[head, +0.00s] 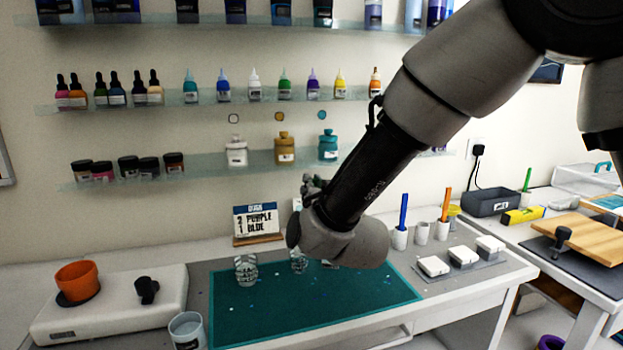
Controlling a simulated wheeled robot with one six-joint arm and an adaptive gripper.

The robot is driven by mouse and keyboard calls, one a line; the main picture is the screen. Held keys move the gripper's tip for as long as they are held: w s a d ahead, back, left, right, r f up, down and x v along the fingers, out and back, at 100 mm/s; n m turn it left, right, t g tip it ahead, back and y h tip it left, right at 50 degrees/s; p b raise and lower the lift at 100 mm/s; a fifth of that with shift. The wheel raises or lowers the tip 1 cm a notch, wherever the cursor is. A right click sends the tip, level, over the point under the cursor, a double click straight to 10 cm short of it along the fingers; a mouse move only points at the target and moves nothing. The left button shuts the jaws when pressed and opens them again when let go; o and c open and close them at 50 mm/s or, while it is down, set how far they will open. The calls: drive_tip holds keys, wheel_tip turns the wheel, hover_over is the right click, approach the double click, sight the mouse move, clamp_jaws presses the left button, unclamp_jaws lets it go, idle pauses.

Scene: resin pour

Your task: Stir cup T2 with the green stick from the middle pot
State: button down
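Clear cups stand on the green mat (320,306): one cup (246,270) at the left and another cup (299,263) beside my wrist. A further one may be partly behind the wrist. I cannot read which is T2. Three white pots stand right of the mat: the left pot (399,239) holds a blue stick, the right pot (443,232) an orange one. The middle pot (422,234) shows no stick. A green stick (527,179) stands upright farther back at the right. My gripper (312,187) is mostly hidden by my arm above the mat; its fingers and any hold are unclear.
A scale (110,307) with an orange cup (77,281) is at the left, and a clear container (187,331) is in front. A sign (257,222) stands behind the mat. Bottle shelves line the wall.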

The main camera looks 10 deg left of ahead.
drive_tip(key=shift+d+f, duration=0.1)
drive_tip(key=shift+f, duration=0.8)
drive_tip(key=shift+s+a+f, duration=0.1)
drive_tip(key=shift+a+f, duration=0.05)
drive_tip(key=shift+f, duration=0.75)
drive_tip(key=shift+s+a+f, duration=0.1)
drive_tip(key=shift+a+f, duration=0.1)
drive_tip(key=shift+f, duration=0.7)
drive_tip(key=shift+s+a+f, duration=0.1)
drive_tip(key=shift+a+f, duration=0.05)
drive_tip(key=shift+f, duration=0.75)
drive_tip(key=shift+w+d, duration=0.1)
drive_tip(key=shift+w, duration=0.05)
